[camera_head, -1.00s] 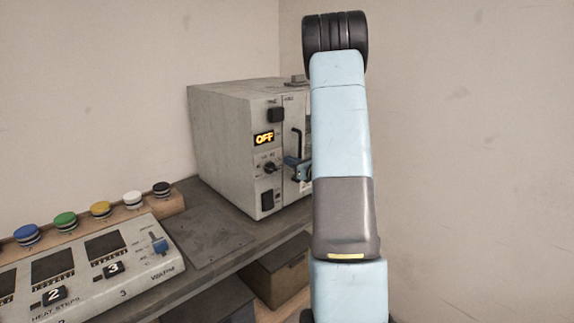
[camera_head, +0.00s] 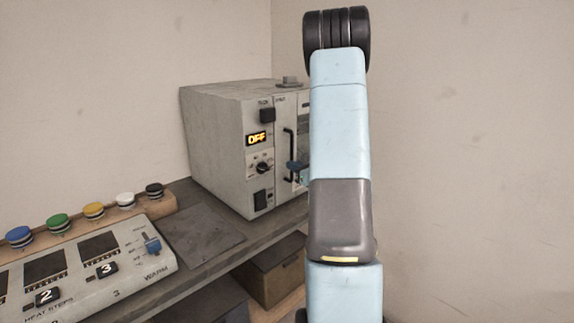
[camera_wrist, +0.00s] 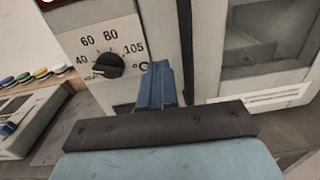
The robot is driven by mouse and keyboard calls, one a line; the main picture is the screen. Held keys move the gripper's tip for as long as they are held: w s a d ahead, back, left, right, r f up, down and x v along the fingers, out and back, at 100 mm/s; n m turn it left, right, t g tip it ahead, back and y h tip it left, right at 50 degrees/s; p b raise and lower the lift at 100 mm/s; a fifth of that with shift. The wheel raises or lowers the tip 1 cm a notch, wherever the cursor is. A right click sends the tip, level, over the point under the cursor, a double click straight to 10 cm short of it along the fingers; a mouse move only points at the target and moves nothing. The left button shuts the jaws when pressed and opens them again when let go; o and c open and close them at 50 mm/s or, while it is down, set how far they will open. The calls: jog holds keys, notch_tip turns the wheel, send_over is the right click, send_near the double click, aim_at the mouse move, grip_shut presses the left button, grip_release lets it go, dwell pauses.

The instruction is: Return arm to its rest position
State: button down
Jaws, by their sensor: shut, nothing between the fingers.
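My arm stands upright in the head view, its light blue and grey links covering the right part of the grey oven box (camera_head: 215,150). My gripper (camera_wrist: 160,80) shows in the wrist view as blue fingers held together, with nothing between them. In the head view a small blue part of it (camera_head: 297,166) shows left of my arm, in front of the oven's front near the dark vertical handle (camera_head: 289,150). In the wrist view the fingertips are just right of the dial (camera_wrist: 108,65); I cannot tell whether they touch anything.
The oven display (camera_head: 257,140) reads OFF. A control panel (camera_head: 130,268) with a blue slider (camera_head: 152,244) lies at the lower left. Several coloured buttons (camera_head: 57,222) line a wooden strip behind it. A box (camera_head: 272,272) sits under the bench. The right side shows bare wall.

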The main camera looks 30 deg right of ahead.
jog(key=s+d, duration=0.2)
jog(key=s, duration=0.6)
jog(key=s+a+r+n+g+y, duration=0.2)
jog(key=a+r+n+g+y, duration=0.15)
jog(key=a+n, duration=0.4)
jog(key=s+a+r+n+g+y, duration=0.2)
jog(key=s+a+r+n+g, duration=0.15)
jog(key=a, duration=0.75)
jog(key=s+a+r+n+g+y, duration=0.2)
jog(key=a+n+g+y, duration=0.15)
jog(key=a+n, duration=0.4)
jog(key=s+a+r+n+g+h, duration=0.1)
jog(key=s+a+n+g+h, duration=0.4)
jog(key=s+a, duration=0.35)
jog(key=s+d+r+n+t+h, duration=0.3)
jog(key=s+r+n+h, duration=0.2)
jog(key=s+n, duration=0.3)
jog(key=n+h, duration=0.1)
jog(key=n, duration=0.1)
jog(key=shift+d+n+h, duration=0.15)
jog(key=shift+n+h, duration=0.2)
jog(key=shift+h, duration=0.05)
